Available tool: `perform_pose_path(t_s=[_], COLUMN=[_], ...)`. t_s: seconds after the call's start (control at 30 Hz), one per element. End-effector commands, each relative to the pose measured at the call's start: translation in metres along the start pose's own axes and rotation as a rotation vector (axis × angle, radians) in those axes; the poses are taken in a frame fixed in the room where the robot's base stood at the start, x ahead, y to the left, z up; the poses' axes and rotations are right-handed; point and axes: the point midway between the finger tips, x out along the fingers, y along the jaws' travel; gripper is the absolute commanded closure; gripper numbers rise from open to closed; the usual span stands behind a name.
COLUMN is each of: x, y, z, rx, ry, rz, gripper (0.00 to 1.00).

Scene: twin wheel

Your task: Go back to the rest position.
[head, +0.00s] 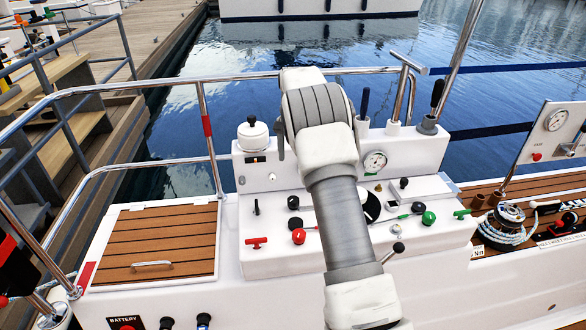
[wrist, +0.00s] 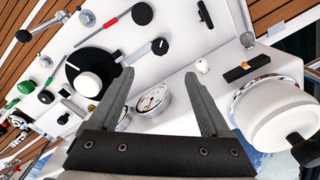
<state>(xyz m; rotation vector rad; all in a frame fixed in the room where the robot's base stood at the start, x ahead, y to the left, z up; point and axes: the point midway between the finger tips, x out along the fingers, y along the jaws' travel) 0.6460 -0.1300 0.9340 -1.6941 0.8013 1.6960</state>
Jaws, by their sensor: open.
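My gripper (wrist: 158,85) shows in the wrist view with its two dark fingers spread apart and nothing between them. The white console lies beyond the fingers, with a round gauge (wrist: 153,98) seen in the gap. In the head view my arm rises in front of the white console (head: 265,255) and bends over at its top. My gripper is hidden behind the arm there.
The console carries a red knob (head: 298,236), a green knob (head: 429,218), a gauge (head: 375,161) and a white domed compass (head: 253,134). A steel rail (head: 170,83) runs behind. A teak hatch (head: 155,240) lies left, a roped winch (head: 508,222) right. Water lies beyond.

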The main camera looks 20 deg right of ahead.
Motion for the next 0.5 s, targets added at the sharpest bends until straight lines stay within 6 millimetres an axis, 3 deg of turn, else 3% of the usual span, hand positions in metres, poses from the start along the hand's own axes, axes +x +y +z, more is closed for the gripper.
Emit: perform_pose_path(t_s=[0.13,0.5], x=[-0.0098,-0.0108], y=[0.0002,0.0001], z=[-0.0003,-0.0001], rx=[0.0,0.0], ry=[0.001,0.0], rz=[0.0,0.0], gripper=[0.19,0.19])
